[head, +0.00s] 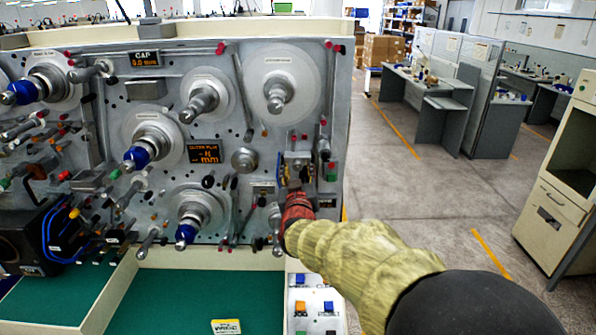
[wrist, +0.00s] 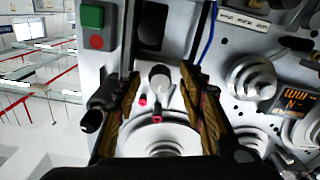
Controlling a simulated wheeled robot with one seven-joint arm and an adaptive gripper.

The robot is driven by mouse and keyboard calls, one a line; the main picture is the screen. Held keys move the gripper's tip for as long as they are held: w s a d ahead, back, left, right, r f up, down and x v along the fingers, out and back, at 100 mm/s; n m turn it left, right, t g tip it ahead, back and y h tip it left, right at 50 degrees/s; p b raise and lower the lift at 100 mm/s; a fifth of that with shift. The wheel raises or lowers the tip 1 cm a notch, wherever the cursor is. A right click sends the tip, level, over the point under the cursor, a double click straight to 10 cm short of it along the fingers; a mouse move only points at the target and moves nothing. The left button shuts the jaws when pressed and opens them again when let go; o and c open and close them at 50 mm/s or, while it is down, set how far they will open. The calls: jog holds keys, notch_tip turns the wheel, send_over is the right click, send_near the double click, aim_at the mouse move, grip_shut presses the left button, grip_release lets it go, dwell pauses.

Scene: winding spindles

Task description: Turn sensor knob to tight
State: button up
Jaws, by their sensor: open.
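My gripper (head: 295,168) is raised in front of the right side of the grey winding panel (head: 335,105). In the wrist view its two brown-padded fingers (wrist: 160,76) stand apart. A short pale knob with a dark end (wrist: 159,82) shows between the fingers, with a gap on each side. It looks like the sensor knob, but I see no label on it. Its turn position cannot be read. A large white round part (wrist: 160,138) lies nearer the palm between the fingers. In the head view the gripper hides the knob.
A switch box with green and red buttons (wrist: 96,26) is beside the left finger in the wrist view. Several spindles and discs (head: 278,88) project from the panel. A green-topped tray (head: 180,295) lies below it. Open floor (head: 430,190) is to the right.

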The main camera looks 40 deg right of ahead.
jog(key=shift+c, duration=0.5)
grip_shut()
